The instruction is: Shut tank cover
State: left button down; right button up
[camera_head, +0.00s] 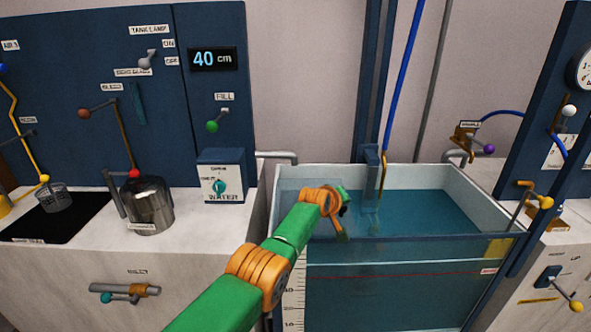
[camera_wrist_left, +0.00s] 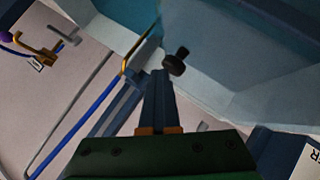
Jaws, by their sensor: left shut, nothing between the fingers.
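The tank (camera_head: 400,252) is a glass-fronted, white-rimmed basin holding blue-green water (camera_head: 432,212). A faint clear pane, seemingly the tank cover (camera_head: 290,188), lies over its left part; its far edge is hard to make out. The water right of it looks uncovered. My left gripper (camera_head: 343,222) is shut and empty above the left part of the tank, partly hidden by its own wrist. Contact with the pane cannot be told. In the left wrist view, a dark round knob (camera_wrist_left: 176,62) shows beyond the gripper (camera_wrist_left: 160,131). My right gripper is not in view.
A blue post (camera_head: 374,100) and a hanging blue tube (camera_head: 402,85) stand at the tank's back. A metal pitcher (camera_head: 150,207) and a WATER box (camera_head: 222,176) are on the left counter.

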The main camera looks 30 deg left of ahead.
pick_arm(q)
jog(key=s+d+r+p, duration=0.4)
jog(key=s+r+p, duration=0.2)
jog(key=r+p, duration=0.45)
jog(key=s+f+m+g, duration=0.2)
jog(key=s+f, duration=0.4)
jog(key=f, duration=0.5)
jog(key=s+d+f+m+g, duration=0.1)
jog(key=s+f+m+g, duration=0.1)
jog(key=s+f, duration=0.65)
jog(key=s+f+m+g, duration=0.2)
jog(key=s+f+m, duration=0.15)
jog(key=f, duration=0.95)
jog(key=s+f+m+g, duration=0.1)
jog(key=s+f, duration=0.3)
jog(key=s, duration=0.7)
jog(key=s+d+f+m+g, duration=0.1)
jog(key=s+f, duration=0.3)
jog(key=s, duration=0.7)
jog(key=s+f+m+g, duration=0.2)
jog(key=s+f, duration=0.3)
jog(key=s, duration=0.6)
jog(key=shift+s+d+m+h+b, duration=0.2)
jog(key=shift+d+m+h+b, duration=0.15)
jog(key=shift+m, duration=0.3)
jog(key=shift+w, duration=0.1)
